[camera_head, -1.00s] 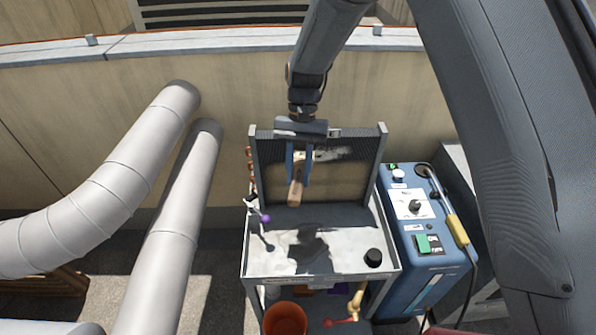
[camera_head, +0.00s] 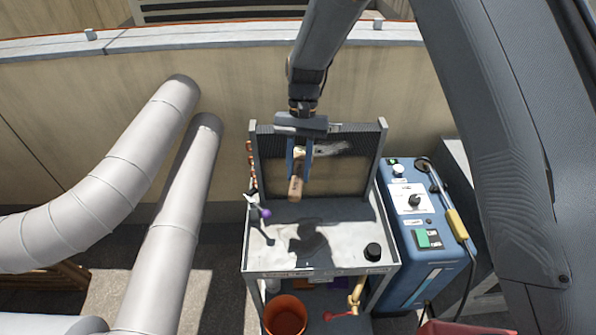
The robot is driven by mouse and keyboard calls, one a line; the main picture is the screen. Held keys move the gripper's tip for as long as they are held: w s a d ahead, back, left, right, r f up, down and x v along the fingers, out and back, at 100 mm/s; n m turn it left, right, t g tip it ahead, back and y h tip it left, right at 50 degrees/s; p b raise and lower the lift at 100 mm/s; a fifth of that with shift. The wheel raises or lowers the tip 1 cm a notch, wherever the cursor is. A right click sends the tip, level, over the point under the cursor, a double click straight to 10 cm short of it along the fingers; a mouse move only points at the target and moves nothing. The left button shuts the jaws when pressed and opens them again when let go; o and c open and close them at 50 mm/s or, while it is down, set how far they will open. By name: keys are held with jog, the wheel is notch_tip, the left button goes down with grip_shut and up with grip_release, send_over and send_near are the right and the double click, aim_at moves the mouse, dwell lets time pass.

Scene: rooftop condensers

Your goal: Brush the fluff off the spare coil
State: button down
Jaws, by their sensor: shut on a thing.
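The cart top (camera_head: 340,228) bears a black knob-like piece (camera_head: 373,251) and a purple-ended tool (camera_head: 264,212). An orange bucket (camera_head: 285,315) is below. A blue machine (camera_head: 428,235) stands close on the right, and large white pipes (camera_head: 172,215) on the left.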

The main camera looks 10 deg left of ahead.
aim_at(299, 190)
jog(key=shift+r+p, duration=0.45)
jog(key=shift+r, duration=0.45)
jog(key=shift+s+d+p, duration=0.2)
jog(key=shift+s+p, duration=0.2)
jog(key=shift+s, duration=0.35)
jog(key=shift+s+d+p, duration=0.15)
jog(key=shift+s+p, duration=0.25)
jog(key=shift+s, duration=0.35)
jog(key=shift+s+d+p, duration=0.2)
jog(key=shift+s+p, duration=0.2)
jog(key=shift+s, duration=0.35)
